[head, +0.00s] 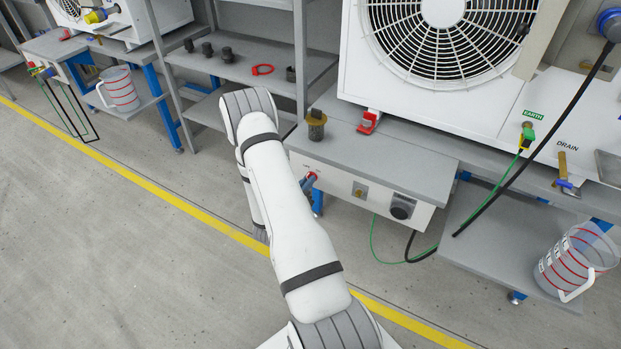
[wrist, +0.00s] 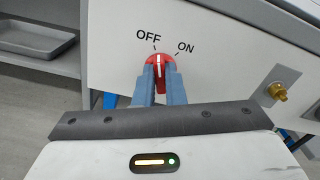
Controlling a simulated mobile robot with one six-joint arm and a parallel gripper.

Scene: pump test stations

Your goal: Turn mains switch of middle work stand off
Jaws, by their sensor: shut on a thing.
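The red mains switch (wrist: 159,62) sits on the white front panel (wrist: 225,45) of the middle work stand, with OFF printed to its upper left and ON to its upper right. Its white line points nearly straight up in the wrist view, between the two marks and closer to OFF. My gripper (wrist: 160,80) is shut on the switch, with a blue-grey finger on either side. In the head view the red switch (head: 311,177) shows at the panel's left end, and my arm partly hides the gripper (head: 306,184).
A brass fitting (wrist: 278,92) sticks out right of the switch; a black round socket (head: 402,207) is farther along. A grey bench top (head: 385,160) overhangs the panel. Green and black cables hang at right. A measuring jug (head: 577,262) stands on the lower shelf. Floor at left is clear.

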